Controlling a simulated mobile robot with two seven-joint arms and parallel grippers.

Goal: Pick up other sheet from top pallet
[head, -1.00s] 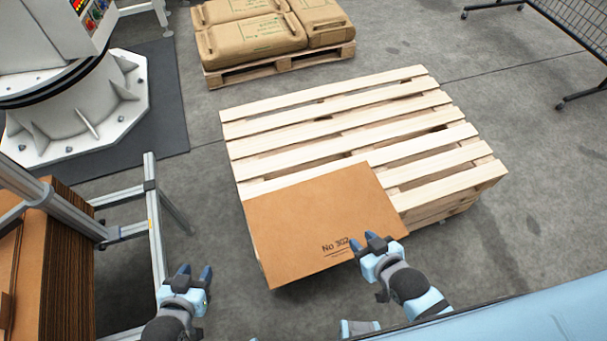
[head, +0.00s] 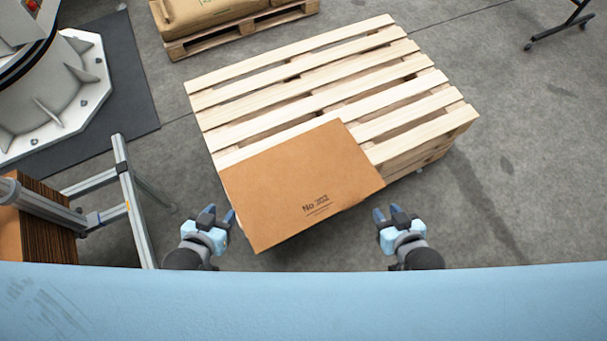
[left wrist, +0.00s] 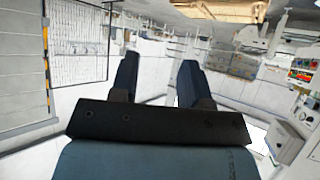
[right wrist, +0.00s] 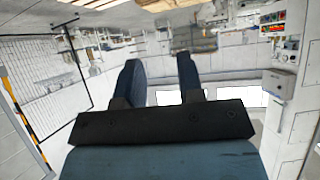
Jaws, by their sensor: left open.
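A brown cardboard sheet (head: 285,180) marked "No 302" lies on the near left part of the wooden pallet (head: 330,75). Its near edge sticks out past the pallet's slats. My left gripper (head: 216,214) is open and empty beside the sheet's left near corner. My right gripper (head: 393,213) is open and empty, off the sheet's right near corner. Both wrist views show the fingers apart with nothing between them, in the left wrist view (left wrist: 157,80) and the right wrist view (right wrist: 157,80). Neither gripper seems to touch the sheet.
A stack of brown cardboard (head: 45,240) stands at the left by a metal frame (head: 128,195). A white machine base (head: 60,90) stands on a dark mat at upper left. Another pallet with brown sacks (head: 205,12) is at the back. Floor right of the pallet is clear.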

